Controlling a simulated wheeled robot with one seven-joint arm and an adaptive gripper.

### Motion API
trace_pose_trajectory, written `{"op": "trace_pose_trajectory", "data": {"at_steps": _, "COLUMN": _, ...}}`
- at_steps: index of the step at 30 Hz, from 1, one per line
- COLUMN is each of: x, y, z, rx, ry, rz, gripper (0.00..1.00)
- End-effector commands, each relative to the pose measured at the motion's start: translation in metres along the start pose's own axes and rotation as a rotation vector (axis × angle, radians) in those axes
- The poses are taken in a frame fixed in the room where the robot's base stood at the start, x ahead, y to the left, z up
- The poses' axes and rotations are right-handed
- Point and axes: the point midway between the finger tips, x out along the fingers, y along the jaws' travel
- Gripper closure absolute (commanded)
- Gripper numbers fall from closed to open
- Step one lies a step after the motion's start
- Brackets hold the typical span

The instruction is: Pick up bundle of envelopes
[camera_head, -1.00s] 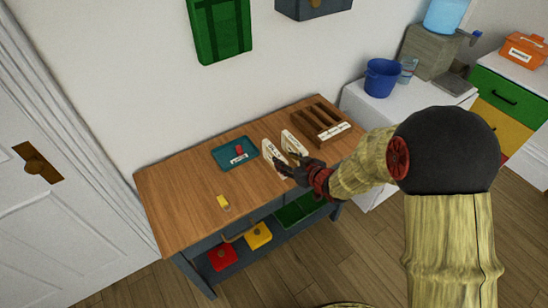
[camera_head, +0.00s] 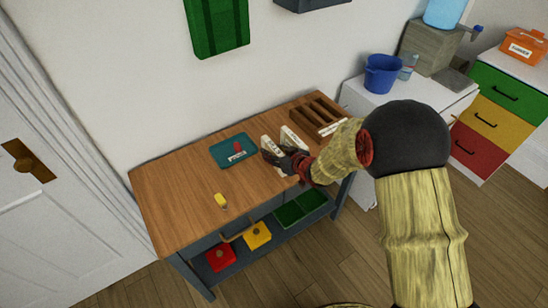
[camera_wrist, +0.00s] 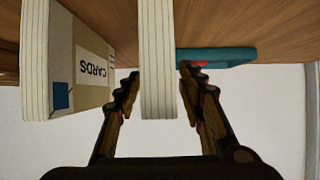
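Two pale stacks stand on edge side by side on the wooden tabletop. The left one in the head view, a whitish stack (camera_head: 267,143), is probably the bundle of envelopes; its label is not readable. In the wrist view this stack (camera_wrist: 157,60) shows edge-on between the two fingers of my gripper (camera_wrist: 159,75). My gripper (camera_head: 281,158) is open, with a narrow gap visible on either side of the stack. The other stack (camera_head: 291,138) has an upside-down "CARDS" label in the wrist view (camera_wrist: 85,70), outside the left finger.
A teal tray (camera_head: 225,160) with a red item lies left of the stacks. A brown slotted organiser (camera_head: 308,118) stands to their right. The left tabletop (camera_head: 165,205) is clear.

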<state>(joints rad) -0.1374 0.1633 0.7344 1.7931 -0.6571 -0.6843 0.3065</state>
Motion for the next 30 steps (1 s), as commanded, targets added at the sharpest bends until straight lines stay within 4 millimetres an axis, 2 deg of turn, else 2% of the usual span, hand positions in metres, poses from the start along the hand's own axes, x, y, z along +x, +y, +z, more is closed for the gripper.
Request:
{"op": "trace_pose_trajectory", "data": {"at_steps": 4, "x": -0.0006, "y": 0.0001, "z": -0.0004, "rx": 0.000, "ry": 0.000, "rz": 0.000, "gripper": 0.62}}
{"op": "trace_pose_trajectory", "data": {"at_steps": 24, "x": -0.0008, "y": 0.0001, "z": 0.0000, "rx": 0.001, "ry": 0.000, "rz": 0.000, "gripper": 1.00}}
{"op": "trace_pose_trajectory", "data": {"at_steps": 30, "x": -0.0008, "y": 0.0002, "z": -0.0005, "rx": 0.001, "ry": 0.001, "rz": 0.000, "gripper": 1.00}}
